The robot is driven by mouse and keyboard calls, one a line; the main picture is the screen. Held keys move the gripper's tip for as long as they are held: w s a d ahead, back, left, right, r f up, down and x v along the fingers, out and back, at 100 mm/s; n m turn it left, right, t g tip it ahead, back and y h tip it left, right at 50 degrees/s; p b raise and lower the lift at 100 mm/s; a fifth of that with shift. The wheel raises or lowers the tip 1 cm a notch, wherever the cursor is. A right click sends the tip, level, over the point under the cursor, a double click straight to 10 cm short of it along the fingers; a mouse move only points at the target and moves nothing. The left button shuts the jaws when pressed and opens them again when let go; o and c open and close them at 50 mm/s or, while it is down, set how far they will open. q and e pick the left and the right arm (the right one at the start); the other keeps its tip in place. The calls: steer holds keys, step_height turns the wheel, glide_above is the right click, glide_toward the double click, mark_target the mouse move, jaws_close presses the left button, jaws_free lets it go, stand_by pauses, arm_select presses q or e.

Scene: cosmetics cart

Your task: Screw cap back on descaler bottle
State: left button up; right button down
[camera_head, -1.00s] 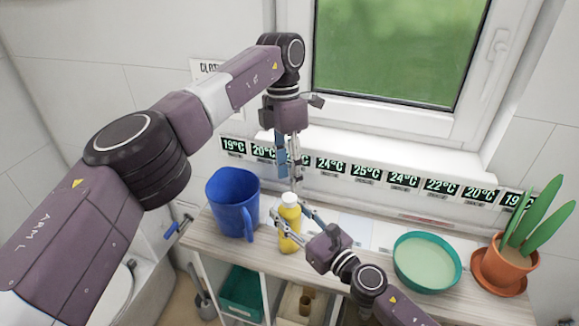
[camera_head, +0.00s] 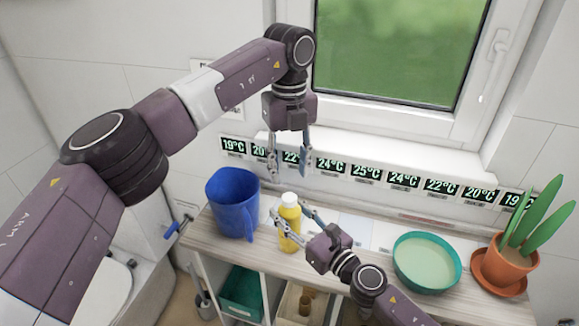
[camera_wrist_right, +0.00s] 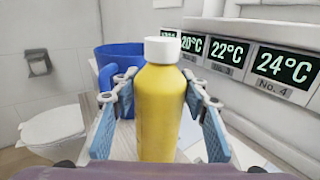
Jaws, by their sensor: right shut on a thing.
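The yellow descaler bottle (camera_head: 289,228) stands upright on the wooden counter, with the white cap (camera_head: 289,199) seated on its neck. The bottle (camera_wrist_right: 160,112) and cap (camera_wrist_right: 162,49) also fill the middle of the right wrist view. The cap looks level there; its tightness cannot be told. My right gripper (camera_head: 288,215) is shut on the bottle body, a finger on each side, below the cap. My left gripper (camera_head: 290,167) hangs above the cap, pointing down, fingers spread and empty, apart from the cap.
A blue pitcher (camera_head: 232,203) stands just left of the bottle. A teal bowl (camera_head: 458,262) and a potted plant (camera_head: 513,262) stand to the right. A row of temperature displays (camera_head: 366,171) runs along the wall behind, below the window.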

mark_target(289, 197)
arm_select(q)
steer(key=shift+r+n, duration=0.1)
steer(key=shift+n, duration=0.4)
steer(key=shift+f, duration=4.05)
steer(key=shift+c, duration=0.6)
